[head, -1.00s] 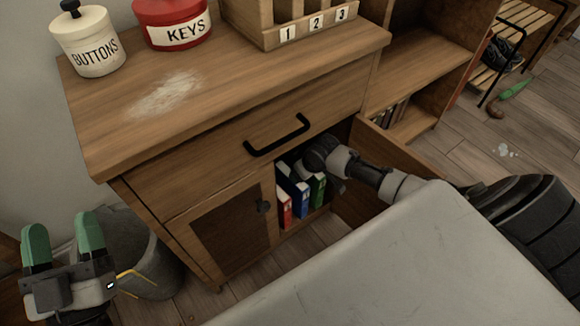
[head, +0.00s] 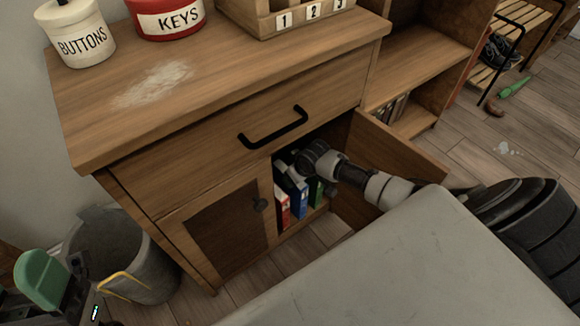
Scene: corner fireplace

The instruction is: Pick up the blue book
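The blue book (head: 300,203) stands upright in the open lower compartment of the wooden cabinet, between a red book (head: 283,208) and a green book (head: 316,192). My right arm reaches in from the right, and my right gripper (head: 296,172) is inside the compartment over the upper part of the books. Its fingers are largely hidden by the wrist and shadow, so I cannot tell whether they touch the blue book. My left gripper (head: 42,281) is at the lower left edge, away from the books, with one green finger pad clearly visible.
The right cabinet door (head: 400,150) stands open beside my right arm; the left door (head: 225,230) is shut. A drawer handle (head: 273,128) juts out above the compartment. A grey bin (head: 150,265) stands at lower left. Buttons and keys canisters stand on the top.

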